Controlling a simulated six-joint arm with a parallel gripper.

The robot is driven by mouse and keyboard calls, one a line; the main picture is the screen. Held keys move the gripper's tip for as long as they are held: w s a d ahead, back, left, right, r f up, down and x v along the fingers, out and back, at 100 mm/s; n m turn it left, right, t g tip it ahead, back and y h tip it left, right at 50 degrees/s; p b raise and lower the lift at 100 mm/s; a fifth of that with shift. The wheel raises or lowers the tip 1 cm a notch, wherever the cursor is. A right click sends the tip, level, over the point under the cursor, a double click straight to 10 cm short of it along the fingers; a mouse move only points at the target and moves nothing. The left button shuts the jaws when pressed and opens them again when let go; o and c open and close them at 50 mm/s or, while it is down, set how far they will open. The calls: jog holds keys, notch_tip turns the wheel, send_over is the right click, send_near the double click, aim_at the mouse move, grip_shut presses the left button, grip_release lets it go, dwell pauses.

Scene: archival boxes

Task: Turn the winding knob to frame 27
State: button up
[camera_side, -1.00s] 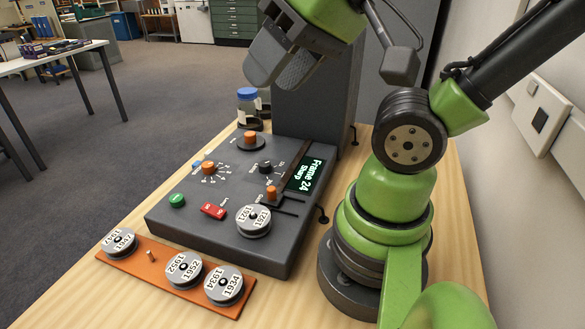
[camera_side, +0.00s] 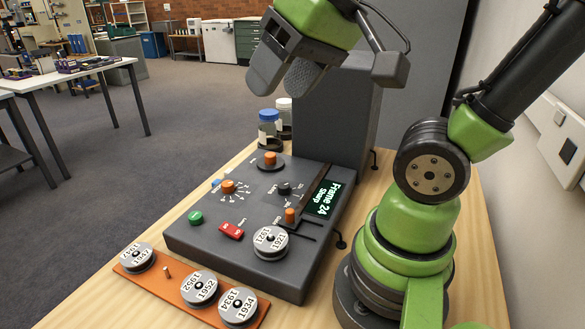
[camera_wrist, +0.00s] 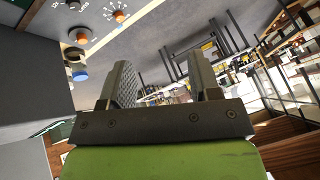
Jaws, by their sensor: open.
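The grey control console (camera_side: 215,245) lies on the wooden table. Its display (camera_side: 325,198) reads "Frame 24" and "Sharp". An orange knob (camera_side: 270,158) on a dark round base stands near its back edge; it also shows in the wrist view (camera_wrist: 83,36). A second orange knob (camera_side: 228,186) has dial marks around it and shows in the wrist view (camera_wrist: 119,16). I cannot read which is the winding knob. My gripper (camera_side: 283,78) is open and empty, above and behind the console, apart from both knobs. Its two fingers also show in the wrist view (camera_wrist: 163,82).
A grey column (camera_side: 335,115) rises behind the console. Blue-lidded (camera_side: 268,115) and white-lidded jars stand beside it. The console carries a green button (camera_side: 196,217), a red switch (camera_side: 231,230) and a reel (camera_side: 270,240). An orange tray (camera_side: 170,285) with several reels lies in front.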

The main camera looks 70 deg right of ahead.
jog(key=w+d+g+h, duration=0.1)
jog(key=w+d+g, duration=0.1)
jog(key=w+d, duration=0.55)
jog(key=n+g, duration=0.2)
jog(key=g, duration=0.2)
send_over(270, 154)
notch_tip(270, 154, down, 17)
jog(key=shift+h, duration=0.3)
notch_tip(270, 154, down, 9)
jog(key=shift+f, duration=0.2)
jog(key=shift+a, duration=0.1)
jog(key=c, duration=0.9)
